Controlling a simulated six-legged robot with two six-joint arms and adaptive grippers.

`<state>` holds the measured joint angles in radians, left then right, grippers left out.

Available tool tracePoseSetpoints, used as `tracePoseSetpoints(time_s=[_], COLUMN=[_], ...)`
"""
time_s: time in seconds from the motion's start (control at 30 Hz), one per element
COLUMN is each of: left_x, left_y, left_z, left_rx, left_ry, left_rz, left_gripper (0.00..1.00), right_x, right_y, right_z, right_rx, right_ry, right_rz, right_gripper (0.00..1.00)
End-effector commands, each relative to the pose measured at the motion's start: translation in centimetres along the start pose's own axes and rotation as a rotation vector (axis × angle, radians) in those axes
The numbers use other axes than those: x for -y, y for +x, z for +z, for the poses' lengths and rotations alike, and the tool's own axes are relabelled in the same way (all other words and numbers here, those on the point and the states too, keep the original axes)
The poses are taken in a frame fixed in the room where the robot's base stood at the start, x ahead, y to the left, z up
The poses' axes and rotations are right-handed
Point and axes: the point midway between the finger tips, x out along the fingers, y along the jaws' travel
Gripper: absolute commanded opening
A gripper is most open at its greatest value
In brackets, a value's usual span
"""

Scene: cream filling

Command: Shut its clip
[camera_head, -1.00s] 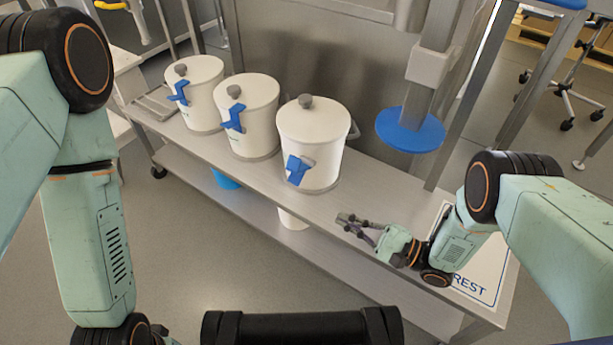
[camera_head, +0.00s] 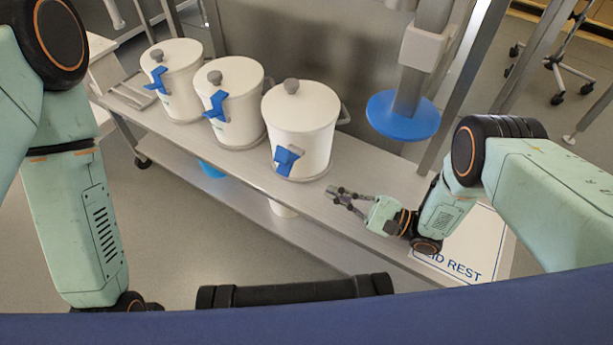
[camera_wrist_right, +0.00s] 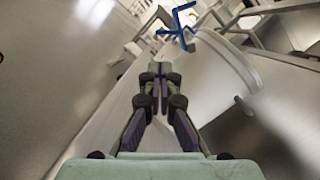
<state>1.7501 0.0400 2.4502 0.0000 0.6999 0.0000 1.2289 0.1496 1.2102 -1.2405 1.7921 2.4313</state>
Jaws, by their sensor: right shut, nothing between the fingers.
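Three white lidded pots stand in a row on a metal bench: a left pot (camera_head: 178,95), a middle pot (camera_head: 236,125) and a right pot (camera_head: 300,118). Each has a blue clip on its front: the left clip (camera_head: 157,80), the middle clip (camera_head: 217,104) and the right clip (camera_head: 287,158). My right gripper (camera_head: 331,191) is shut and empty, low over the bench, just right of the right pot and apart from its clip. In the wrist view its fingers (camera_wrist_right: 156,70) are together, and a blue clip (camera_wrist_right: 178,22) shows beyond them. My left gripper is out of view.
A white mat (camera_head: 470,235) with "REST" lettering lies at the bench's right end, partly under my right arm. A lower shelf runs beneath the bench.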

Motion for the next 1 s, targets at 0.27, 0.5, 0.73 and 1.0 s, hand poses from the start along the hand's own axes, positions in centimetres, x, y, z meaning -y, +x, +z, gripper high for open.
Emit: tracePoseSetpoints(time_s=[0.27, 0.5, 0.73, 1.0], left_x=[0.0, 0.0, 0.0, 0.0], left_y=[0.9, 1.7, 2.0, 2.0], left_z=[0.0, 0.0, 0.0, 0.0], left_rx=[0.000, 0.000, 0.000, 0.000], left_ry=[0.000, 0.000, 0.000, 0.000], left_rz=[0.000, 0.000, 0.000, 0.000], left_gripper=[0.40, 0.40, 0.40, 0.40], right_x=[0.0, 0.1, 0.2, 0.2], right_y=[4.4, 8.3, 9.8, 10.0], right_z=[-0.2, -0.3, -0.3, -0.3], right_rx=[0.005, 0.004, 0.000, 0.000], right_ry=[-0.001, -0.002, 0.000, -0.001], right_rz=[0.002, 0.002, 0.001, 0.001], right_gripper=[0.00, 0.00, 0.00, 0.00])
